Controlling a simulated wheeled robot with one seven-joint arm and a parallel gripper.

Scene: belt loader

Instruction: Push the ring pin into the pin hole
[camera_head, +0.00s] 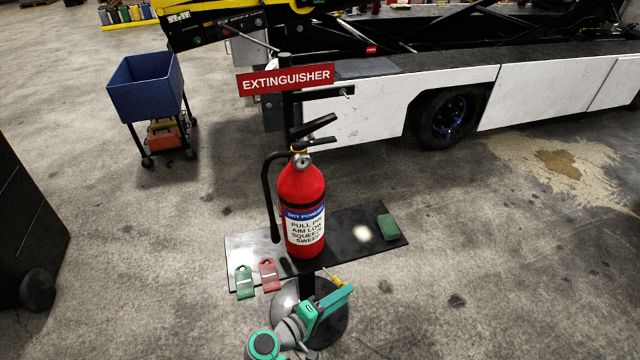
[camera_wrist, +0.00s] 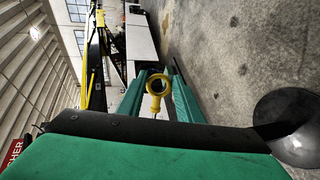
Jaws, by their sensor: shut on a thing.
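A red fire extinguisher (camera_head: 301,190) stands upright on a small black stand. Its black handle and lever (camera_head: 312,130) are at the top, with a thin yellow piece just below them. The pin hole is too small to make out. My gripper (camera_head: 338,292) is low, in front of the stand and below the extinguisher's head, well apart from it. It is shut on the yellow ring pin (camera_head: 337,282). In the wrist view the ring pin (camera_wrist: 157,86) shows its round ring between the green fingers (camera_wrist: 156,97).
The stand's black shelf (camera_head: 352,260) bears a green tag (camera_head: 244,281), a red tag (camera_head: 269,274) and a green block (camera_head: 388,228). A red EXTINGUISHER sign (camera_head: 286,79) is on the post. A blue cart (camera_head: 146,87) and a white belt loader (camera_head: 545,95) stand behind.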

